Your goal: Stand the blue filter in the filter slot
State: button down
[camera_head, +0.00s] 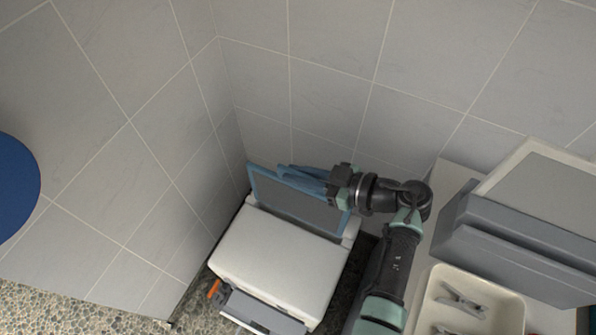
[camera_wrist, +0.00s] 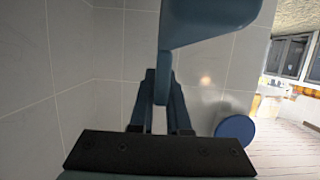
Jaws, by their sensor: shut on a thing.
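The blue filter (camera_head: 296,208), a blue frame around a grey panel, stands nearly upright at the back edge of a white machine (camera_head: 280,262) in the head view. My gripper (camera_head: 288,172) reaches in from the right and is shut on the filter near its top edge. In the wrist view, a blue part of the filter (camera_wrist: 205,28) is close to the camera, above the dark fingers of my gripper (camera_wrist: 160,80). The filter slot cannot be made out. The filter's lower edge is hidden behind the machine's top, so I cannot tell whether it is seated.
Tiled walls close in behind and to the left of the machine. On the right, a counter holds a cream tray (camera_head: 438,300) with grey clips (camera_head: 460,303) and a large grey box (camera_head: 520,235). A blue round object (camera_head: 15,187) is at far left.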

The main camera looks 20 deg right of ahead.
aim_at(298, 204)
jog(key=shift+f, duration=0.1)
jog(key=shift+f+b, duration=0.85)
jog(key=shift+f, duration=0.6)
jog(key=shift+f+b, duration=0.5)
jog(key=shift+f, duration=0.5)
jog(key=shift+f+b, duration=2.7)
jog(key=shift+f, duration=1.35)
